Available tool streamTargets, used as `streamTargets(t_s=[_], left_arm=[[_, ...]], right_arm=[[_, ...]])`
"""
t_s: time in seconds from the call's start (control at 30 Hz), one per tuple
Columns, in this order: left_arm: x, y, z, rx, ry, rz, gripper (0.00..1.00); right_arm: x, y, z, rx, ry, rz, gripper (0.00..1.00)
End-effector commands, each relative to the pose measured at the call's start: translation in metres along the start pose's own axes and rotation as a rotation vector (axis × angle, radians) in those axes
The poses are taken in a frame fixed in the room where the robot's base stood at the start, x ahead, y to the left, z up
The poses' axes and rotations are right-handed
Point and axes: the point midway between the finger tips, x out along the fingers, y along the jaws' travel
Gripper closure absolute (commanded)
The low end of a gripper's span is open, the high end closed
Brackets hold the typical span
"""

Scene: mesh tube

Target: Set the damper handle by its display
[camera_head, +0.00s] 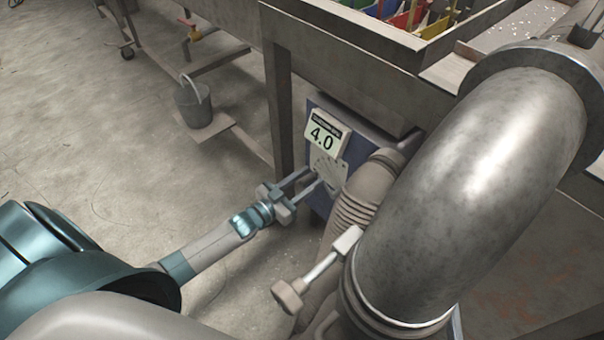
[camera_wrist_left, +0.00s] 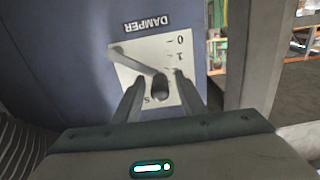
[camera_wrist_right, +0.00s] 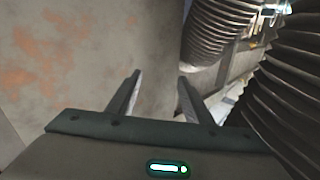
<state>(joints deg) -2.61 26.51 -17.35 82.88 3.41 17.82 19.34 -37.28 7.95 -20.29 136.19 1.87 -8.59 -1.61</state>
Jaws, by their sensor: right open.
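The display (camera_head: 323,136) on the blue box reads 4.0. In the left wrist view the damper handle (camera_wrist_left: 138,62) is a grey lever with a dark knob (camera_wrist_left: 160,88). My left gripper (camera_head: 312,181) reaches the plate from the left. Its fingers (camera_wrist_left: 158,78) stand apart on both sides of the knob, with gaps visible. My right gripper (camera_wrist_right: 159,77) is open and empty in the right wrist view; I cannot make it out in the head view.
A large metal duct (camera_head: 470,190) fills the right of the head view. A ribbed hose (camera_head: 357,200) runs close to the plate. A rod with a knob (camera_head: 290,294) sticks out beside the duct. A table leg (camera_head: 279,110) stands left of the box.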

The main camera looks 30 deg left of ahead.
Motion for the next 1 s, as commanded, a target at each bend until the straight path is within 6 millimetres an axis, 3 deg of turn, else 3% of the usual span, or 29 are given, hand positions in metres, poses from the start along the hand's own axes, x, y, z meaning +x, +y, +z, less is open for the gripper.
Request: streamTargets(t_s=[0.17, 0.37, 1.0], left_arm=[[-0.006, 0.000, 0.000, 0.000, -0.001, 0.000, 0.62], [-0.027, 0.000, -0.001, 0.000, -0.001, 0.000, 0.62], [-0.148, 0.000, 0.000, 0.000, -0.004, 0.000, 0.62]], right_arm=[[0.000, 0.000, 0.001, 0.001, -0.011, 0.000, 0.54], [-0.001, 0.004, 0.014, 0.005, -0.078, 0.005, 0.54], [-0.014, 0.018, 0.059, 0.027, -0.344, 0.032, 0.54]])
